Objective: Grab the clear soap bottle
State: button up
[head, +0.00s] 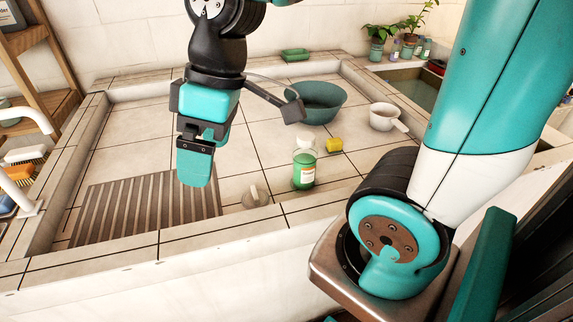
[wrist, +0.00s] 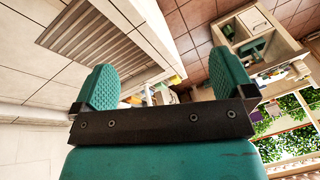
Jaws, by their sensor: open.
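The clear soap bottle (head: 304,170) stands upright on the tiled basin floor in the head view. It has green liquid in its lower part, an orange label and a pale top. My gripper (head: 194,168) hangs above the tiles to the left of the bottle, apart from it, with its fingers pointing down. In the wrist view the two teal fingers of my gripper (wrist: 163,80) are spread wide with nothing held between them. I cannot make out the bottle in the wrist view.
A green basin (head: 342,94) and a white dipper (head: 383,118) stand farther back. A small grey knobbed object (head: 254,197) is front left of the bottle. A ribbed grate (head: 140,210) lies at left.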

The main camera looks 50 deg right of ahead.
jog(key=w+d+f+n+h, duration=0.1)
jog(key=w+d, duration=0.7)
jog(key=d, duration=0.5)
jog(key=n+h, duration=0.1)
jog(key=n, duration=0.1)
send_near(307, 136)
jog(key=shift+n, duration=0.3)
jog(key=f+p, duration=0.1)
jog(key=f, duration=0.2)
jog(key=a+f+p, duration=0.1)
jog(key=f, duration=0.3)
jog(key=shift+s+a, duration=0.1)
jog(key=shift+a, duration=0.1)
jog(key=shift+w+a+f+p, duration=0.1)
jog(key=shift+w+f+p, duration=0.1)
jog(key=shift+f, duration=0.7)
jog(key=shift+w+a+f+p, duration=0.1)
jog(key=shift+w+f+p, duration=0.1)
jog(key=shift+f, duration=0.7)
jog(key=shift+w+f+p, duration=0.1)
jog(key=shift+f+p, duration=0.1)
jog(key=shift+f, duration=0.7)
jog(key=c, duration=1.4)
jog(key=shift+c, duration=0.5)
jog(key=shift+r, duration=0.15)
